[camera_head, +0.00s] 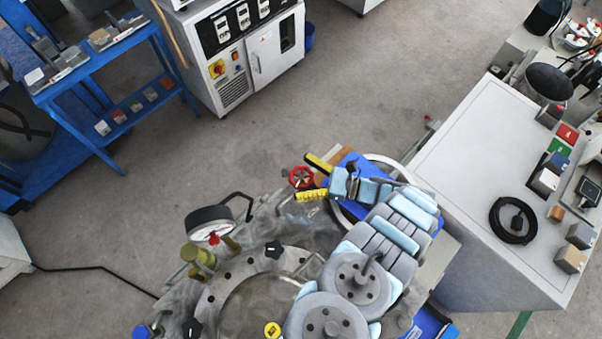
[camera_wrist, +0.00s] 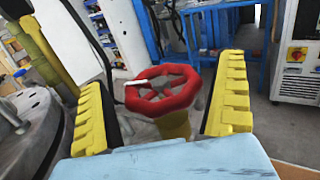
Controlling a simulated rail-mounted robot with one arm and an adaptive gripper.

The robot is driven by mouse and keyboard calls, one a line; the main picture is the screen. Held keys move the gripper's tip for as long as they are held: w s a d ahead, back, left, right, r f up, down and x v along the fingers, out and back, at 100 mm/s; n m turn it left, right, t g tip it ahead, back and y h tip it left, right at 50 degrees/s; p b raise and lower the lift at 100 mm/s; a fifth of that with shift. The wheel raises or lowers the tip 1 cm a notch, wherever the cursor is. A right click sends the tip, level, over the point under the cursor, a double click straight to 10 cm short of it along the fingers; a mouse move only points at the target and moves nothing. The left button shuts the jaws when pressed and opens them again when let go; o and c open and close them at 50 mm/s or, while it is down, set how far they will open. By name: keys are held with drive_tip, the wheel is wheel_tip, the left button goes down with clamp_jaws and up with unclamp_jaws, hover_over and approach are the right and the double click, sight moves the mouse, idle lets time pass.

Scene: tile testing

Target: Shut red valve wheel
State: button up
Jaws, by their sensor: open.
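The red valve wheel (camera_head: 301,177) stands at the upper edge of the grey machine in the head view. In the wrist view the red valve wheel (camera_wrist: 164,90) is near the middle, on a yellow stem (camera_wrist: 174,125), with a pale handle pin sticking out to its left. My gripper (camera_head: 318,178) is beside the wheel in the head view. In the wrist view my gripper (camera_wrist: 168,100) has its two yellow ribbed fingers apart, one on each side of the wheel. A gap shows between each finger and the rim. The lower part of the stem is hidden by my gripper.
A pressure gauge (camera_head: 209,225) with a brass fitting stands left of the wheel on the machine. A white table (camera_head: 470,160) with boxes and a coiled black cable is at the right.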

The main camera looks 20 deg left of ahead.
drive_tip(key=shift+a, duration=0.25)
drive_tip(key=c, duration=1.1)
